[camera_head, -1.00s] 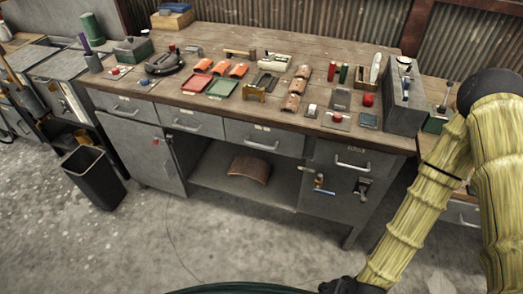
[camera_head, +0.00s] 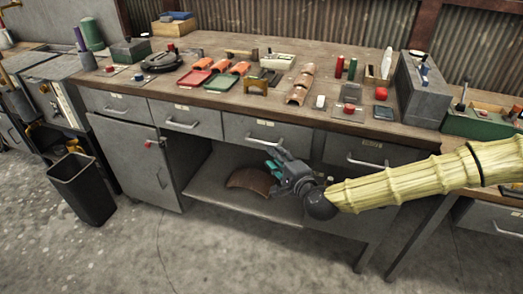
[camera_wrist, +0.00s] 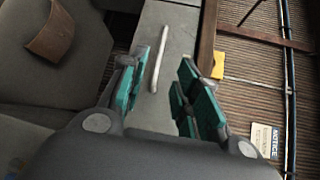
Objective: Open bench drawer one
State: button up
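The grey workbench has a row of drawers under its top, and all look shut. From the left, the drawers are the first (camera_head: 98,101), second (camera_head: 172,113), third (camera_head: 240,126) and fourth (camera_head: 340,150); I cannot read which is one. My gripper (camera_head: 279,158) is open and empty, just below and in front of the third drawer's handle (camera_head: 263,140). In the wrist view, a pale bar handle (camera_wrist: 158,60) on a grey drawer front (camera_wrist: 172,28) shows between the teal-padded fingers of my gripper (camera_wrist: 160,75), apart from them.
An open shelf under the bench holds a brown curved tile (camera_head: 248,180), which also shows in the wrist view (camera_wrist: 50,35). A black bin (camera_head: 83,190) stands on the floor at left. Tiles, trays and a grey toolbox (camera_head: 422,95) crowd the benchtop. Floor in front is clear.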

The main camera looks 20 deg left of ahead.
aim_at(261, 143)
jog(key=x, duration=1)
jog(key=shift+w+a+p, duration=0.2)
jog(key=shift+w+p, duration=0.05)
jog(key=shift+p, duration=0.05)
grip_shut()
